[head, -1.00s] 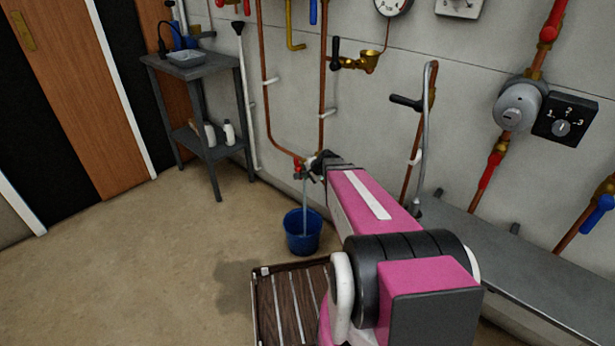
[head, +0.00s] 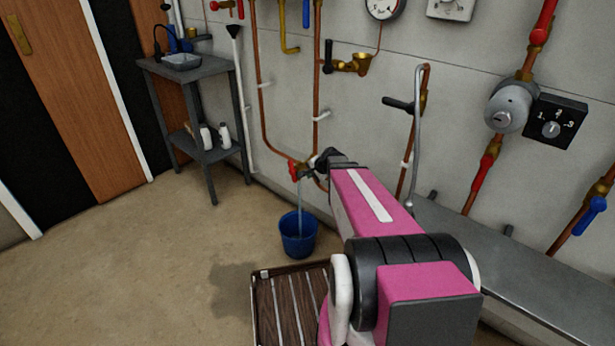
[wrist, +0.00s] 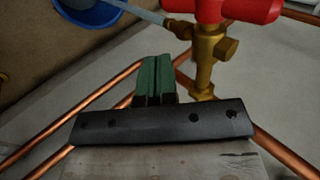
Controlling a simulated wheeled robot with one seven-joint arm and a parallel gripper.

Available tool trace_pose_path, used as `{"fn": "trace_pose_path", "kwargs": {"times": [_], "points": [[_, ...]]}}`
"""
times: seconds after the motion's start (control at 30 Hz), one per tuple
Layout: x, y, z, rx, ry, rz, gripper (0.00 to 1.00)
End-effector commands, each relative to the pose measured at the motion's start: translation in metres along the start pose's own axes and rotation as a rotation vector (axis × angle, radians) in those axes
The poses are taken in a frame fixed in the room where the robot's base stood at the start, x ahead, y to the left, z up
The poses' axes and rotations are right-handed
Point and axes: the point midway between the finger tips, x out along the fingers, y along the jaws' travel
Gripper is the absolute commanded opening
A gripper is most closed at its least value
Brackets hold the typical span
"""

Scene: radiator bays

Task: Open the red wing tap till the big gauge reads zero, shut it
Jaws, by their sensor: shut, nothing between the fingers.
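The red wing tap (head: 293,167) sits low on the copper pipe at the wall. In the wrist view its red wing (wrist: 235,8) lies across the top of a brass body (wrist: 210,55). A water stream (head: 300,190) runs from its spout into the blue bucket (head: 298,234) on the floor. The big gauge (head: 383,8) is cut off by the top edge of the head view; its reading cannot be made out. My gripper (head: 314,167) is just right of the tap. In the wrist view its green fingers (wrist: 157,75) are together and empty, apart from the wing.
A slatted wooden crate or pallet (head: 290,310) lies on the floor in front of the bucket. A grey bench (head: 500,265) runs along the wall at right. A grey stand (head: 190,65) is at left. Open floor lies at left.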

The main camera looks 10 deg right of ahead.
Motion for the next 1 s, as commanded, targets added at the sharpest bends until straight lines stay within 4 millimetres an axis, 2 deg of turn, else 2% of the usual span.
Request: {"fn": "trace_pose_path", "kwargs": {"times": [0.03, 0.1, 0.3, 0.5, 0.67, 0.77, 1.0], "points": [[-0.013, 0.008, 0.002, 0.003, 0.001, 0.000, 0.00], [-0.026, 0.016, 0.003, 0.002, 0.000, 0.000, 0.00], [-0.059, 0.037, 0.002, 0.003, 0.000, 0.000, 0.00], [-0.079, 0.051, 0.001, 0.001, 0.001, 0.000, 0.00], [-0.084, 0.054, 0.007, -0.021, -0.010, 0.013, 0.00], [-0.084, 0.056, 0.028, -0.116, -0.047, 0.069, 0.00], [-0.093, 0.074, 0.109, -0.548, -0.211, 0.346, 0.00]]}}
